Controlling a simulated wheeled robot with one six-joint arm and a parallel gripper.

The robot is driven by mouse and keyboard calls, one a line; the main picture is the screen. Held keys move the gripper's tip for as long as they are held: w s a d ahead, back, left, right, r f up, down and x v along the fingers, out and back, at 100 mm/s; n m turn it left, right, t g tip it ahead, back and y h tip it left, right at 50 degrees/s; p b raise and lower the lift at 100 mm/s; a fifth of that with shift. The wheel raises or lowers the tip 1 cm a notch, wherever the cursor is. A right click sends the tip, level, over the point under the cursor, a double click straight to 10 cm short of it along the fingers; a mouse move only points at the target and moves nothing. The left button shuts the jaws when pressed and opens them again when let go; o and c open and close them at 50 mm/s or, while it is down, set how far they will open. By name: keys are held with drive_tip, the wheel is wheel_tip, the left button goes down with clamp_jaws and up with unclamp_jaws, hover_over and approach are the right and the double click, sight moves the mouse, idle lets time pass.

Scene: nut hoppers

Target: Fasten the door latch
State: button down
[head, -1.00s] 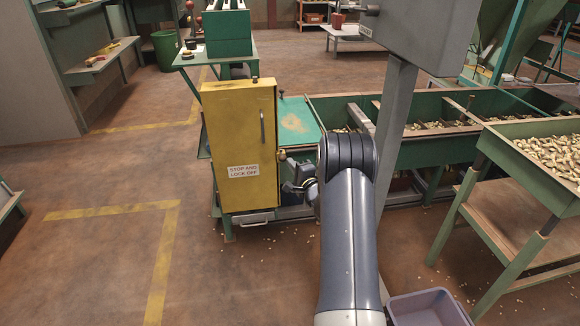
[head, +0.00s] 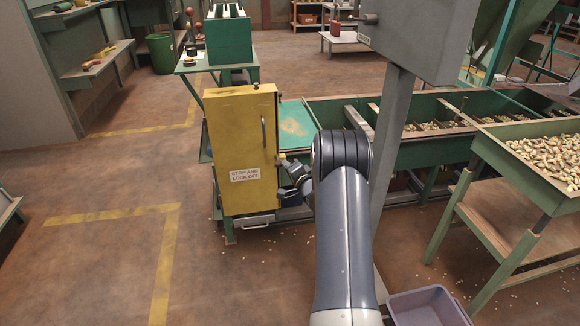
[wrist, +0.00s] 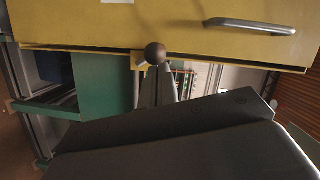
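A yellow cabinet door (head: 240,145) with a white "stop and lock off" label stands in the head view and looks nearly flush. Its bar handle (wrist: 250,26) is at upper right in the wrist view. The latch's round brown knob (wrist: 155,53) sits at the door's edge. My gripper (head: 284,160) is at the door's right edge, at about latch height. In the wrist view my gripper's slim grey fingers (wrist: 156,82) look together, with their tips just behind or against the knob; contact is unclear. The latch's arm is mostly hidden.
A grey post with a box (head: 410,40) rises just right of my arm. Green nut hoppers (head: 420,150) fill the right side. A purple bin (head: 428,308) is at bottom right. The floor at left is open.

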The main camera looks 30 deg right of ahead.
drive_tip(key=n, duration=0.1)
drive_tip(key=a+n+g, duration=0.1)
drive_tip(key=n, duration=0.1)
drive_tip(key=n+h, duration=0.1)
drive_tip(key=shift+w+a+n, duration=0.25)
drive_tip(key=shift+a+n, duration=0.05)
drive_tip(key=shift+a, duration=0.05)
drive_tip(key=shift+a+f, duration=0.15)
drive_tip(key=shift+w+a+f, duration=0.15)
drive_tip(key=shift+a+f, duration=0.1)
drive_tip(key=shift+a, duration=0.15)
idle(0.4)
